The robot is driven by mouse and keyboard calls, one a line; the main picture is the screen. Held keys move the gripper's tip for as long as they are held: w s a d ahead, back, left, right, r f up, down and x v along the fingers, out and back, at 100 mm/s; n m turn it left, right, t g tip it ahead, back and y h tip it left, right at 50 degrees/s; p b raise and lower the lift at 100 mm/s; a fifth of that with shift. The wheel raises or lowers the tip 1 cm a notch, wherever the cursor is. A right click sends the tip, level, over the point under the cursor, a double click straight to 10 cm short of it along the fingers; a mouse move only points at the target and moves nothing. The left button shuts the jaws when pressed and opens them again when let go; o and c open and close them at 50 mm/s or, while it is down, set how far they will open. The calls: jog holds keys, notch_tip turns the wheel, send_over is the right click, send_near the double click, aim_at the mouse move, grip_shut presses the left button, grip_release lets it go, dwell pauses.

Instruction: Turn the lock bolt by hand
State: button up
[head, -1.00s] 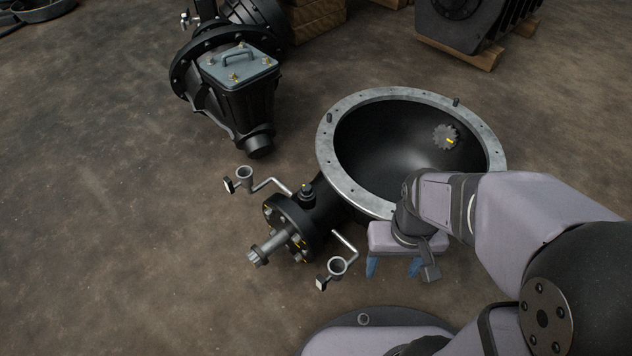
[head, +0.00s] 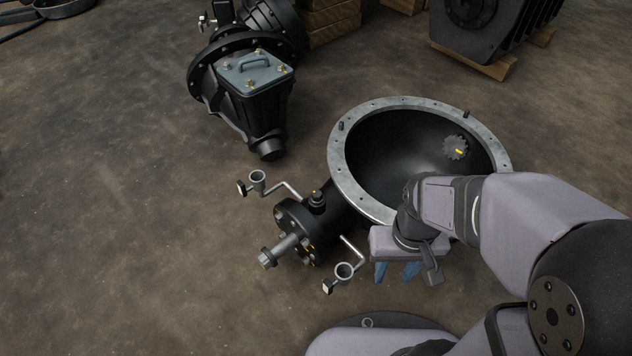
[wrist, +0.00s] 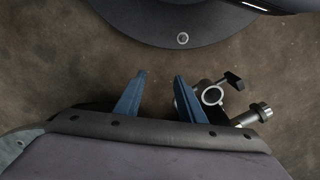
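A black bowl-shaped housing with a grey flanged rim (head: 345,165) lies on the floor, its neck pointing to the lower left. The neck ends in a round bolted flange (head: 290,215) with a grey shaft (head: 283,247). A small upright bolt (head: 317,198) stands on top of the neck; I cannot tell whether it is the lock bolt. My gripper (head: 396,272) is beside the housing, in front of its rim, blue fingers pointing down. In the wrist view my gripper (wrist: 160,77) is open, with nothing between the fingers. One finger partly covers a bracket there.
Two cranked brackets with ring ends flank the neck, one at the left (head: 257,178) and one nearer my gripper (head: 344,271). A black axle housing with a grey handled cover (head: 255,70) stands behind. A dark ribbed block (head: 470,45) rests on wood.

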jog(key=a+r+n+g+h+p, duration=0.1)
jog(key=a+r+n+g+p, duration=0.25)
jog(key=a+r+p, duration=0.9)
jog(key=w+a+n+t+p, duration=0.1)
jog(key=w+n, duration=0.4)
jog(key=w+a+n+t+p, duration=0.1)
jog(key=w+n+p, duration=0.1)
jog(key=w+n, duration=0.3)
jog(key=w+a+n+t+y+p, duration=0.1)
jog(key=w+a+n+p, duration=0.1)
jog(key=w+n, duration=0.3)
jog(key=shift+w+f+n+t, duration=0.2)
jog(key=shift+w+n+t, duration=0.05)
jog(key=shift+n, duration=0.3)
jog(key=shift+w+r+n, duration=0.1)
jog(key=shift+w+n, duration=0.1)
jog(key=shift+n, duration=0.8)
jog(key=n, duration=0.7)
